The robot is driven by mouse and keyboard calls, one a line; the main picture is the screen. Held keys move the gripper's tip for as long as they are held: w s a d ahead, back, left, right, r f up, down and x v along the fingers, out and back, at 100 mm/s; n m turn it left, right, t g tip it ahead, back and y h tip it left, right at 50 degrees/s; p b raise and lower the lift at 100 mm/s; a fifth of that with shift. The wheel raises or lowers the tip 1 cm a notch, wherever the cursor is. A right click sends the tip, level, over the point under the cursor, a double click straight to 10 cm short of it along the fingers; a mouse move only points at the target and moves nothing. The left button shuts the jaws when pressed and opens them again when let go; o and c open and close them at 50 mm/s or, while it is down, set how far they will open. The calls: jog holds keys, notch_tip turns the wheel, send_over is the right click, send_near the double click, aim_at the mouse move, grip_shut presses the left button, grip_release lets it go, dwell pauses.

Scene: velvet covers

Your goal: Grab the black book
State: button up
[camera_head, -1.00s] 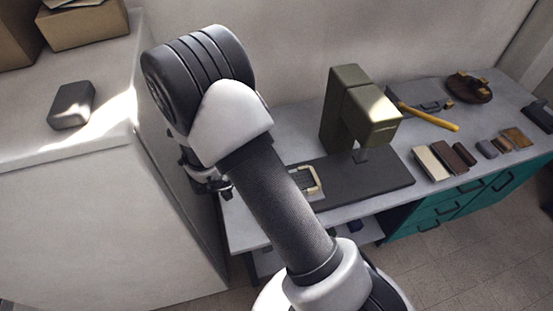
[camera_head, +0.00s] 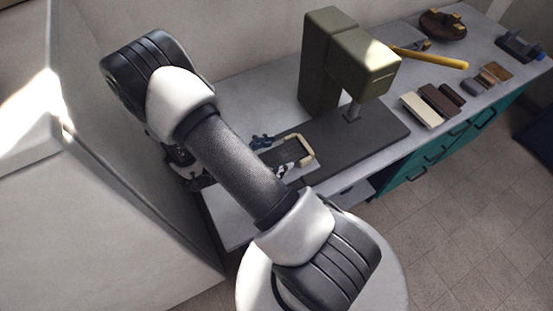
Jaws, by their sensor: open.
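I cannot pick out a black book for certain. A dark brown, book-like block (camera_head: 438,99) lies flat on the bench, in a row beside a cream-white block (camera_head: 420,109). A narrower dark block (camera_head: 453,94) lies to its right. My gripper (camera_head: 197,183) is open and shows only partly, dark and mostly hidden behind my own arm. It is at the left end of the bench, far from the row of blocks.
An olive machine (camera_head: 370,62) on a dark base stands mid-bench (camera_head: 250,90). A yellow-handled tool (camera_head: 428,57), a round brown stand (camera_head: 443,24) and a dark device (camera_head: 520,46) lie beyond. A white cabinet (camera_head: 100,230) borders the left. Tiled floor (camera_head: 470,220) is clear.

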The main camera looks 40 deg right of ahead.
jog(key=x, duration=0.2)
jog(key=shift+s+d+f, duration=0.1)
jog(key=shift+d, duration=0.2)
jog(key=shift+c, duration=0.6)
jog(key=c, duration=1.1)
